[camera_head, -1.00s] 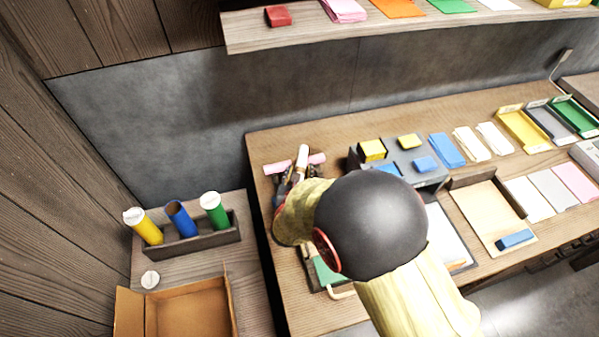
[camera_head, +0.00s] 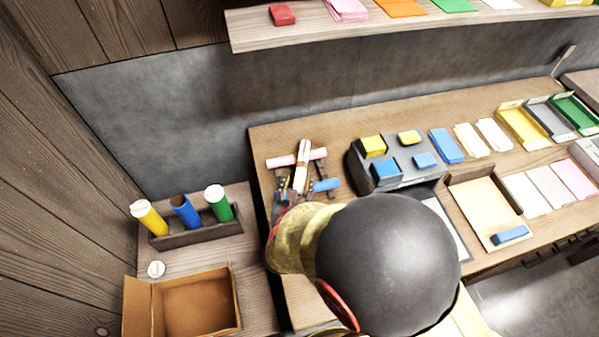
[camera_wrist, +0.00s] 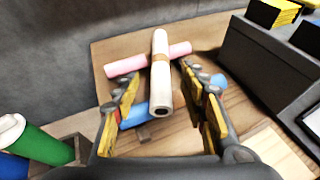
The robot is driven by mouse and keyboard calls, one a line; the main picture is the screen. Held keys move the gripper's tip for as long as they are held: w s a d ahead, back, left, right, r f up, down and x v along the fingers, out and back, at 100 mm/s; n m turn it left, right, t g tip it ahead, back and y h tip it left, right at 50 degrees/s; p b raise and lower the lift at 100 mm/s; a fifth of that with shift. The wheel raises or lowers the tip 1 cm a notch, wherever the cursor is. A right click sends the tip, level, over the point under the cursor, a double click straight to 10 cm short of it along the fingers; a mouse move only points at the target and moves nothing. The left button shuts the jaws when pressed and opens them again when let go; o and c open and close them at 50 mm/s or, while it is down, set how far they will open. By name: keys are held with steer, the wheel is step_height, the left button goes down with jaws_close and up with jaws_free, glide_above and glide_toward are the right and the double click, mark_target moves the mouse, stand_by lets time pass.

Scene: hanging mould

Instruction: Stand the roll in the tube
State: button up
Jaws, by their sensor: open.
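A cream roll (camera_head: 301,172) with a hollow end lies across a pink roll (camera_head: 284,161) and a blue roll (camera_head: 326,185) on the worktable. My gripper (camera_wrist: 158,78) is open. In the wrist view its fingers are spread on either side of the cream roll (camera_wrist: 160,70), with gaps visible beside it. A yellow tube (camera_head: 150,219), a blue tube (camera_head: 186,212) and a green tube (camera_head: 218,204) stand in a grey holder (camera_head: 194,238) on the left side table. The yellow and green tubes have white tops; the blue one looks open. My arm hides part of the table.
A white cap (camera_head: 156,269) lies before the holder, behind an open cardboard box (camera_head: 197,304). A dark organiser (camera_head: 401,180) with yellow and blue blocks stands right of the rolls. A shelf (camera_head: 400,30) runs along the wall above. The gap between the tables is narrow.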

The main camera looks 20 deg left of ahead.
steer(key=shift+v, duration=0.85)
steer(key=w+d+r+m+h, duration=0.3)
steer(key=w+d+r+m, duration=0.1)
steer(key=d, duration=0.3)
steer(key=w+d+r+m+h, duration=0.3)
steer(key=d+r+m, duration=0.1)
steer(key=d, duration=0.3)
steer(key=d+r+m+g+h, duration=0.25)
steer(key=d+m, duration=0.25)
steer(key=d, duration=0.3)
steer(key=d+r+m+g+h, duration=0.15)
steer(key=d+r+m, duration=0.3)
steer(key=d, duration=0.45)
steer(key=s+d+r+m+g, duration=0.3)
steer(key=s+d+m+g, duration=0.1)
steer(key=s+d+m, duration=0.7)
steer(key=s+r+m+y, duration=0.5)
steer(key=s+m, duration=0.3)
steer(key=m, duration=0.3)
steer(key=shift+s+a+r+t+y, duration=0.25)
steer(key=shift+s+a+t+y, duration=0.15)
steer(key=shift+a, duration=0.1)
